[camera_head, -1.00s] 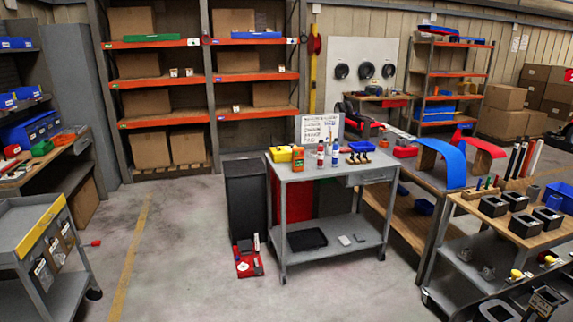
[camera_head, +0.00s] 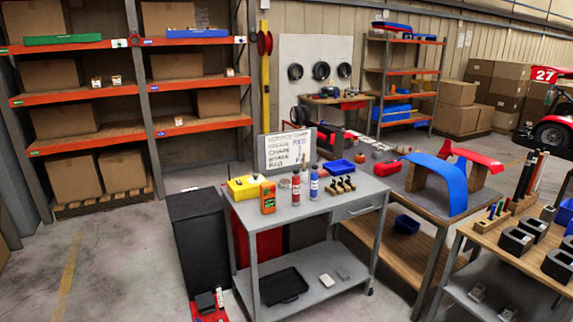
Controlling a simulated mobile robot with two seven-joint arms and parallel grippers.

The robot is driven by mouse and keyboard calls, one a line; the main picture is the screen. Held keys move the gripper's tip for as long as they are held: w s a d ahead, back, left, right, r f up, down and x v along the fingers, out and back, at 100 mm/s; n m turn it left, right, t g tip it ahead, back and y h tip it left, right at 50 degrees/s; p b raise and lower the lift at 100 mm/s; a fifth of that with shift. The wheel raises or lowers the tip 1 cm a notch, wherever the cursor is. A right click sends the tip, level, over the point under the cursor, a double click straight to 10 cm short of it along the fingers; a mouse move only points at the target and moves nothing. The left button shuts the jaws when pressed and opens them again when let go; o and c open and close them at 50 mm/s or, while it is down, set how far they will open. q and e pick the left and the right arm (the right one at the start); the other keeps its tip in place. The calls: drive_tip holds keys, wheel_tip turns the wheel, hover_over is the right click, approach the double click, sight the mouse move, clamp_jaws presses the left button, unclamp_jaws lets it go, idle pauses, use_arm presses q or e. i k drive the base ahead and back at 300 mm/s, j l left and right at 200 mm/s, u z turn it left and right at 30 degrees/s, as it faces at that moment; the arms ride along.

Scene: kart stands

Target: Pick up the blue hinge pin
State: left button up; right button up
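A wooden block (camera_head: 488,224) stands at the left end of the wooden-topped bench at the right. Small upright pins stand in it. One looks green (camera_head: 491,212) and one beside it looks blue (camera_head: 499,209), possibly the blue hinge pin. They are too small to tell for certain. Neither of my grippers shows in the head view.
A grey cart (camera_head: 300,207) with bottles and a yellow box stands in the middle. A table (camera_head: 397,185) with blue and red curved panels stands behind the bench. A black bin (camera_head: 205,250) stands left of the cart. Open floor lies at the left front.

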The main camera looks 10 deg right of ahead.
sight(493, 207)
drive_tip(key=i+l+z, duration=0.1)
drive_tip(key=i+z, duration=0.7)
drive_tip(key=i+j+z, duration=0.15)
drive_tip(key=i+z, duration=0.3)
